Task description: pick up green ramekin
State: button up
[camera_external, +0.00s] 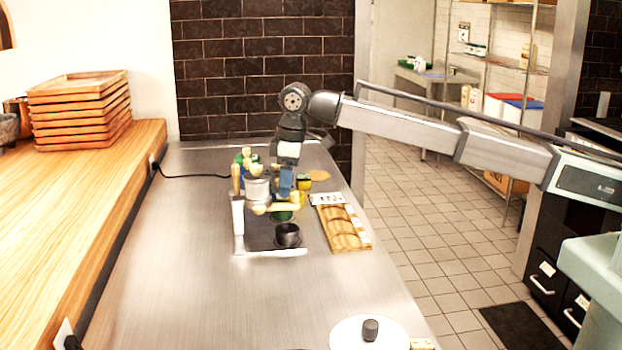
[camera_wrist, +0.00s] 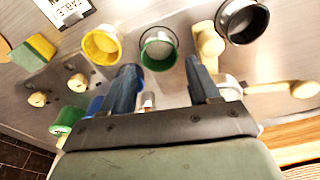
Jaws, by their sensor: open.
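The green ramekin (camera_wrist: 158,48), a small round cup with a green rim and pale inside, stands just ahead of my fingertips in the wrist view, roughly centred between them. In the external view the green ramekin (camera_external: 283,215) shows partly, below my gripper (camera_external: 286,192) and behind a black ramekin. My gripper also shows in the wrist view (camera_wrist: 163,72), its two blue fingers spread apart with nothing held between them. I cannot tell the exact height gap between fingertips and rim.
A yellow ramekin (camera_wrist: 101,45) stands left of the green one and a black ramekin (camera_wrist: 242,20) to the right. Pale wooden-looking pieces (camera_wrist: 210,42) sit close to the right finger. A wooden tray (camera_external: 343,228) lies at right; the front steel counter (camera_external: 190,290) is largely clear.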

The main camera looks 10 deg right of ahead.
jog(key=shift+w+a+f, duration=0.1)
jog(key=shift+a+f, duration=0.05)
jog(key=shift+f, duration=0.85)
jog(key=shift+w+a+f, duration=0.1)
jog(key=shift+a+f, duration=0.1)
jog(key=shift+f, duration=0.8)
jog(key=shift+a+f, duration=0.15)
jog(key=shift+f, duration=0.85)
jog(key=shift+c, duration=0.2)
jog(key=c, duration=0.6)
